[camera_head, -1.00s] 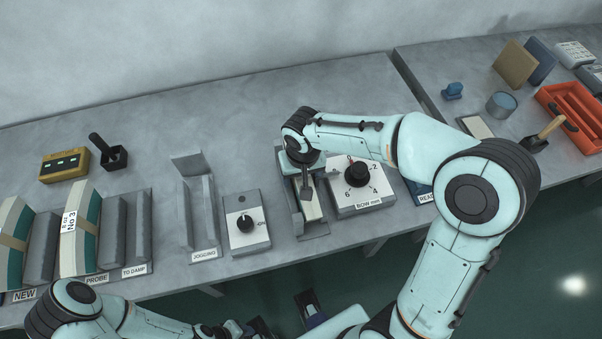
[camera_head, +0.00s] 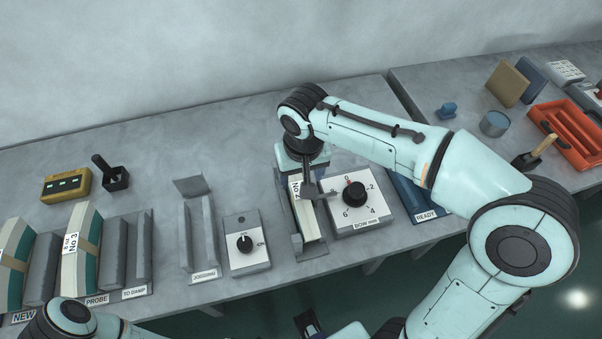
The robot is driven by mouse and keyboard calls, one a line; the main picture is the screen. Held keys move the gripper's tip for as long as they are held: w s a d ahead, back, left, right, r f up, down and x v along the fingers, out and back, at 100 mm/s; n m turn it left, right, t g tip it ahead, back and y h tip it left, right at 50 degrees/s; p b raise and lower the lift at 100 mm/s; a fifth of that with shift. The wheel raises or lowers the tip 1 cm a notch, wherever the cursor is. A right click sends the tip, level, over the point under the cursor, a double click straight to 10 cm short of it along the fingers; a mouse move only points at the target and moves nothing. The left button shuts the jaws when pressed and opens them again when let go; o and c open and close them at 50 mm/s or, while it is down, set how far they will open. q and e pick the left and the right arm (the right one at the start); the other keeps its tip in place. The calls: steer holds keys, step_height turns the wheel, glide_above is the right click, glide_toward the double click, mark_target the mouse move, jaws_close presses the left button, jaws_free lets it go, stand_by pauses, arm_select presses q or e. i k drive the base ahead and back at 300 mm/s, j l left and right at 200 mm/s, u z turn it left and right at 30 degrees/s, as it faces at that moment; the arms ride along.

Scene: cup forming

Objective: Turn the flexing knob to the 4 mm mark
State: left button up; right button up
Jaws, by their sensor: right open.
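The flexing knob (camera_head: 355,195) is a round black knob on a pale square plate (camera_head: 338,224) labelled BOW mm, with marks 0, 2, 4 and 6. A small red pointer shows at its top edge, by the 0 mark. My right gripper (camera_head: 316,194) is open and points down, over the grey holder just left of the dial plate. It is apart from the knob, and its fingers partly hide a paper stack (camera_head: 309,222) in that holder.
A switch box (camera_head: 248,257) with a smaller black knob stands left of the holder, beside an empty grey JOGGING stand (camera_head: 201,240). A blue READY tray (camera_head: 408,193) lies right of the dial under my right forearm. The table behind is largely clear.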

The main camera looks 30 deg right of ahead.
mark_target(355, 194)
steer(key=k, duration=1)
